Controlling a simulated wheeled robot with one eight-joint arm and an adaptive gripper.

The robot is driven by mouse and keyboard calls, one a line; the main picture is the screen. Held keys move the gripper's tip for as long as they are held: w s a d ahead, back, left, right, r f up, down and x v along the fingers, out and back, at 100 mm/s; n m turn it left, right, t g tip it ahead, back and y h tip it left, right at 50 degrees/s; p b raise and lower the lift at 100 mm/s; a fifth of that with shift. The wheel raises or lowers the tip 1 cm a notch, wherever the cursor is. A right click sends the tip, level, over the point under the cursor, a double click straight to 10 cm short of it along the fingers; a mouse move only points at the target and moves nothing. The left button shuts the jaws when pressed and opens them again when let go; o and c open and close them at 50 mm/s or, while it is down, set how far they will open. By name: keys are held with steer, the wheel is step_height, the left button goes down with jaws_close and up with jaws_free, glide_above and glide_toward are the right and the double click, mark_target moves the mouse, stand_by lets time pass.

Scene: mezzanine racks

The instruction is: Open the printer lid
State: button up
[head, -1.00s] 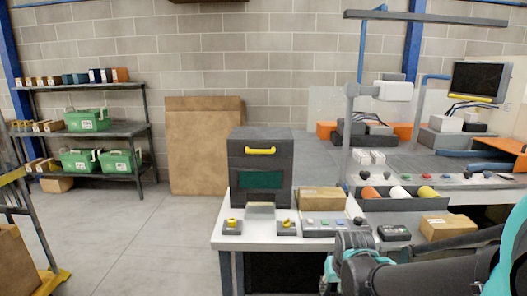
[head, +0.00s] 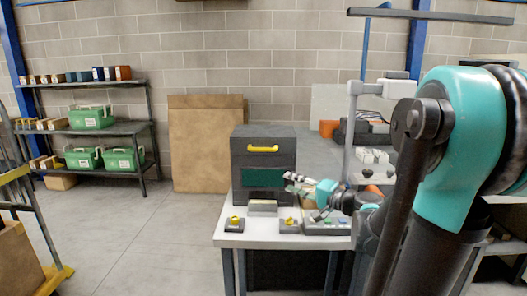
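The printer (head: 283,160) is a dark grey box on the white table. Its front carries a yellow handle (head: 262,149) near the top and a dark green panel (head: 262,178) below. The lid looks closed; its seams are too small to make out. My gripper (head: 294,183) is in front of the printer's lower right side, below and to the right of the yellow handle, and appears apart from the handle. Its fingers are small and seen side-on, so their opening is unclear. Nothing shows held in it.
The white table (head: 228,242) holds two small blocks with yellow knobs, one on the left (head: 234,223) and one on the right (head: 288,226). A control box with buttons (head: 325,228) lies under my arm. My arm hides much of the right side. Floor left of the table is clear.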

mark_target(264, 150)
step_height(264, 150, up, 4)
steer(key=w+d+m+t, duration=0.1)
steer(key=w+d+t, duration=0.1)
steer(key=w, duration=0.1)
steer(key=shift+y, duration=0.4)
steer(key=x, duration=1.6)
steer(key=shift+a+r, duration=0.35)
steer(key=shift+a, duration=0.1)
jaws_close()
